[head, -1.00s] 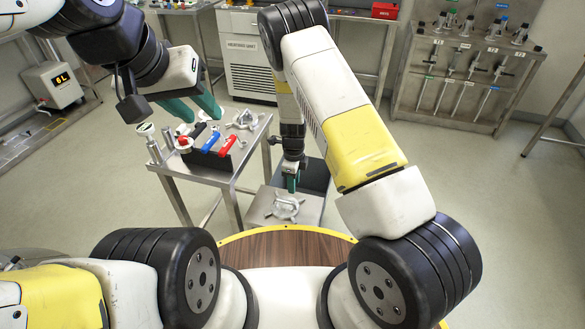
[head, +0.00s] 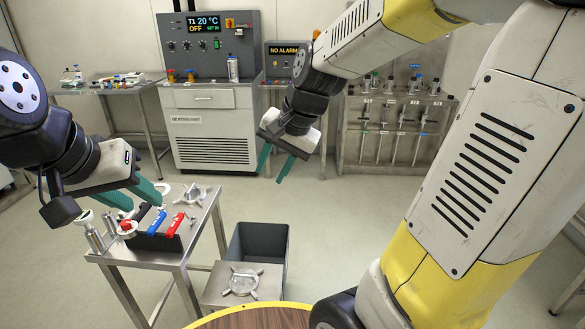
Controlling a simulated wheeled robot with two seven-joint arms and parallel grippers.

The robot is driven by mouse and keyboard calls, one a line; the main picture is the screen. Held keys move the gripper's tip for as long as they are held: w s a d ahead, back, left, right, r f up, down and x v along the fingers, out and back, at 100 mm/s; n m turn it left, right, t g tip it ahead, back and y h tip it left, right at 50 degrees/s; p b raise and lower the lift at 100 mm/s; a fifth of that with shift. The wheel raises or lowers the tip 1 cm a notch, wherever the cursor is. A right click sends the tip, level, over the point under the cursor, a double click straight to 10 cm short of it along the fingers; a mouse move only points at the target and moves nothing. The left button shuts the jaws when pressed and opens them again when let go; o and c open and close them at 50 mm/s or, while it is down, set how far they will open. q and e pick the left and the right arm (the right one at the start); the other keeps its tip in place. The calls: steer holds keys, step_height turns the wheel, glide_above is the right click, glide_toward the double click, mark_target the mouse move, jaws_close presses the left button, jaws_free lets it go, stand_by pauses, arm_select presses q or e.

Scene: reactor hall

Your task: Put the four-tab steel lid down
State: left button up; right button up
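A steel lid with tabs (head: 242,281), which looks like the four-tab one, lies flat on a low steel surface (head: 213,291) in front of the grey bin. No gripper touches it. My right gripper (head: 275,166) is raised well above and behind it in the picture, fingers apart and empty. My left gripper (head: 138,196) is at the left, over the left side of the steel table, with its fingers apart and nothing seen between them. Another tabbed steel part (head: 193,194) lies on the steel table (head: 200,232); its tab count is hard to tell.
A black holder with blue-handled (head: 155,221) and red-handled (head: 176,224) tools stands on the steel table. An open grey bin (head: 262,244) stands right of the table. A grey cabinet (head: 208,125) and a tool rack (head: 393,128) are at the back. The floor between is clear.

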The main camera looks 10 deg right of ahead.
steer(key=s+d+r+n+t, duration=0.1)
steer(key=s+d+r+n, duration=0.1)
steer(key=s, duration=0.3)
steer(key=s+d+r+n+t+h, duration=0.1)
steer(key=s+d+r+n, duration=0.1)
steer(key=s+n, duration=0.2)
steer(key=s, duration=0.2)
steer(key=shift+s+r+n, duration=0.3)
